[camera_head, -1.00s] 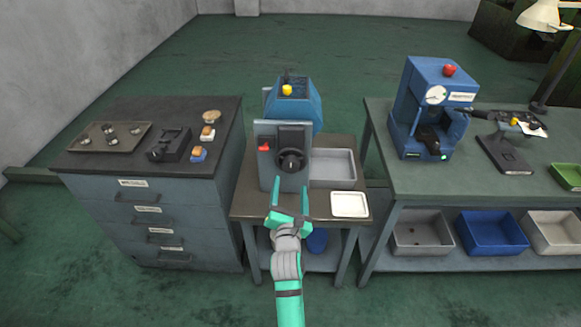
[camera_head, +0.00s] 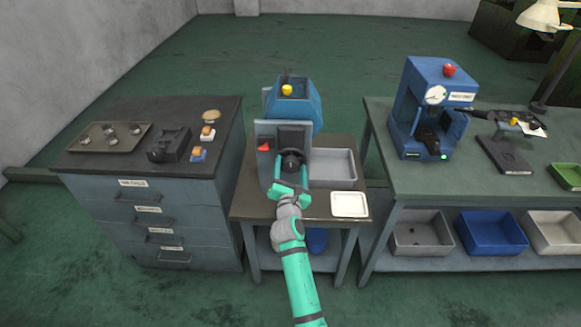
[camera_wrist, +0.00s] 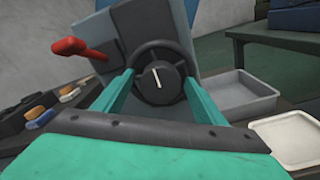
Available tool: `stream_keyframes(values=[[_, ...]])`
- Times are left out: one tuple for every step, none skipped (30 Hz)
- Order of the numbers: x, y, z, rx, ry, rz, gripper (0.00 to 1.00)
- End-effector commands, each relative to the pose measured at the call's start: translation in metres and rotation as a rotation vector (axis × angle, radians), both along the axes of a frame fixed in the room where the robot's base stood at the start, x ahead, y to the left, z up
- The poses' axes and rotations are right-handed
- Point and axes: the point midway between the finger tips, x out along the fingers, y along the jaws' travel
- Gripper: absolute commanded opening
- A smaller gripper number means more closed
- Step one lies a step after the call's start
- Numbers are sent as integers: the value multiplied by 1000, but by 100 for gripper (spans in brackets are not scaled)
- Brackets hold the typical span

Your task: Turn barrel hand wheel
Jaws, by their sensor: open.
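The barrel hand wheel is a black round wheel (camera_head: 291,158) with a dark hub on the front of the blue-grey machine (camera_head: 268,135). In the wrist view the wheel (camera_wrist: 160,81) is near the centre, and a white line on its hub points almost straight up. My gripper (camera_head: 291,178) is in front of the wheel. Its two teal fingers are open and reach to the left and right sides of the wheel in the wrist view (camera_wrist: 161,97). Whether they touch the rim I cannot tell.
A red lever (camera_wrist: 78,47) sticks out left of the wheel. A grey bin (camera_head: 333,166) and a white tray (camera_head: 349,204) are on the stand to the right. A drawer cabinet (camera_head: 150,200) stands left, a workbench (camera_head: 480,190) right.

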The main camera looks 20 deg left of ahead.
Motion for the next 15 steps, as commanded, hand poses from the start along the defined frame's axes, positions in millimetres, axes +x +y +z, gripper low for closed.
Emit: stream_keyframes(values=[[2,0,0,0,0,0,65],[3,1,0,1,-1,0,65],[4,1,1,1,-1,0,65],[4,1,1,1,-1,0,65],[4,1,1,1,-1,0,65],[4,1,1,1,-1,0,65],[4,1,0,1,-1,0,65],[4,1,0,1,-1,0,65],[4,1,0,1,-1,0,65],[4,1,0,1,-1,0,65],[4,1,0,1,-1,0,63],[4,1,0,1,-1,0,53],[4,1,0,1,-1,0,46],[4,1,0,1,-1,0,39],[4,1,0,1,0,0,29]])
